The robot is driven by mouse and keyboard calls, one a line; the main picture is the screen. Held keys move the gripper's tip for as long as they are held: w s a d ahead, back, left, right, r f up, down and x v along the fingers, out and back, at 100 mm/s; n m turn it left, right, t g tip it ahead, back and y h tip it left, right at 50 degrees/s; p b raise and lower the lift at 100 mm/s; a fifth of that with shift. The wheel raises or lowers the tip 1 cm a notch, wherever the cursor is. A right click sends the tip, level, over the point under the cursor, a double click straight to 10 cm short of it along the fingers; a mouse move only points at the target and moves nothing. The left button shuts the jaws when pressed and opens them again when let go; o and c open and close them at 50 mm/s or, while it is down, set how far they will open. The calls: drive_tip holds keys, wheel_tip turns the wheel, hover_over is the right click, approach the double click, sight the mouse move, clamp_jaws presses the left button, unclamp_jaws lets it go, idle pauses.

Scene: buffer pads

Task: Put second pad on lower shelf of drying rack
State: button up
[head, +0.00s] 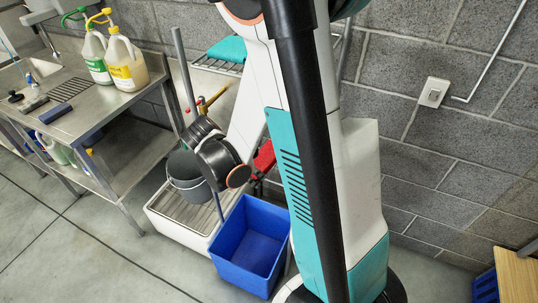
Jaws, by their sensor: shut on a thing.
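A teal pad (229,49) lies on the upper wire shelf of the drying rack (212,66), against the wall at the upper middle. My arm covers the right part of this rack, and I cannot make out its lower shelf. My arm's dark wrist joints show left of the middle, in front of the sink area. My gripper's fingers are not visible, so I cannot see what they hold. A red thing (265,158) shows partly behind my arm; I cannot tell what it is.
A blue bin (249,247) stands on the floor below my wrist. A grey bucket (186,173) is in the low white basin (172,222) beside it. A steel table (98,98) with two jugs stands left. The floor at lower left is clear.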

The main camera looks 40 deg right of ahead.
sight(268, 143)
drive_tip(key=w+d, duration=0.1)
drive_tip(key=d, duration=0.3)
drive_tip(key=w+d+b, duration=0.1)
drive_tip(key=w+d, duration=0.1)
drive_tip(key=d, duration=0.2)
drive_tip(key=w+d+b, duration=0.1)
drive_tip(key=w+d, duration=0.1)
drive_tip(key=d, duration=0.2)
drive_tip(key=shift+w+d+f, duration=0.1)
drive_tip(key=shift+d, duration=0.3)
wheel_tip(268, 143, down, 2)
drive_tip(key=shift+f+b, duration=0.25)
drive_tip(key=shift+b, duration=0.45)
drive_tip(key=shift+a+f+b, duration=0.1)
drive_tip(key=shift+f+b, duration=0.85)
drive_tip(key=shift+f, duration=1.05)
drive_tip(key=shift+w+d+f, duration=0.1)
drive_tip(key=shift+d+f, duration=0.1)
drive_tip(key=shift+f, duration=0.1)
drive_tip(key=shift+r, duration=0.15)
drive_tip(key=shift+b, duration=0.3)
drive_tip(key=shift+f, duration=0.25)
drive_tip(key=o, duration=1.1)
drive_tip(key=shift+c, duration=0.2)
drive_tip(key=shift+r, duration=0.1)
